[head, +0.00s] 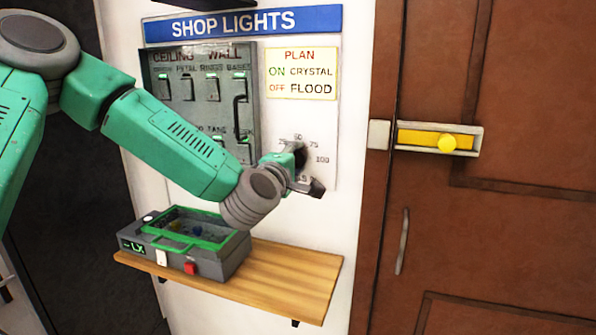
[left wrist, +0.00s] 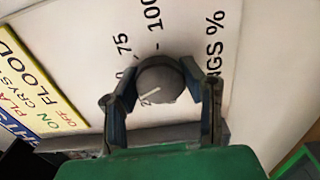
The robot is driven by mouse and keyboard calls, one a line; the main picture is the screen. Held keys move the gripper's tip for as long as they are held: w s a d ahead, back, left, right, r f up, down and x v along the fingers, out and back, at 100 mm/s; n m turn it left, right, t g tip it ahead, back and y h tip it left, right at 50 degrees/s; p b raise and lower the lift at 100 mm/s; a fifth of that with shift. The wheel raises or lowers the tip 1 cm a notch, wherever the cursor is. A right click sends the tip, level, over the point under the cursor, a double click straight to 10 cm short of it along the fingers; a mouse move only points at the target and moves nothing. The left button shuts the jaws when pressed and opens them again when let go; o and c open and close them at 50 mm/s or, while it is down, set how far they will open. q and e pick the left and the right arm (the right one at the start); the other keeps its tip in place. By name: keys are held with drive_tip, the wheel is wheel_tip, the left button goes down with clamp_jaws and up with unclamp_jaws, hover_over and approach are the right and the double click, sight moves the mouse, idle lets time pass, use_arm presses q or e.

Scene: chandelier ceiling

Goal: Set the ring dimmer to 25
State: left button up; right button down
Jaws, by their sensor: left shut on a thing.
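The ring dimmer is a round dark grey knob (left wrist: 162,84) with a white pointer line, on a white panel (head: 326,185) marked with a percent scale. It also shows, partly covered, in the head view (head: 299,155). My left gripper (left wrist: 160,76) is shut on the knob, one finger on each side; in the head view the gripper (head: 297,170) reaches it from the lower left. In the left wrist view the scale appears turned sideways, with 75 and 100 readable. The pointer faces left and slightly down, toward partly hidden marks; its exact value is unreadable. My right gripper is out of view.
A grey switch box (head: 203,128) with several switches and a handle is left of the dial. A plan card (head: 301,74) is above it. Below, a shelf (head: 290,280) bears a green-framed case (head: 187,266). A brown door (head: 510,240) with a yellow-knobbed latch (head: 437,139) is right.

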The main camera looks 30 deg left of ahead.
use_arm(q)
drive_tip(key=n+b, duration=0.2)
drive_tip(key=n, duration=0.1)
drive_tip(key=n+b, duration=0.1)
drive_tip(key=shift+a+f+b, duration=0.1)
drive_tip(key=shift+f+b, duration=0.15)
drive_tip(key=shift+b, duration=0.1)
drive_tip(key=shift+n+b, duration=0.3)
drive_tip(key=shift+n, duration=0.3)
drive_tip(key=shift+f, duration=0.1)
drive_tip(key=o, duration=1.1)
drive_tip(key=shift+o, duration=0.3)
drive_tip(key=shift+s+a, duration=0.1)
drive_tip(key=shift+a, duration=0.05)
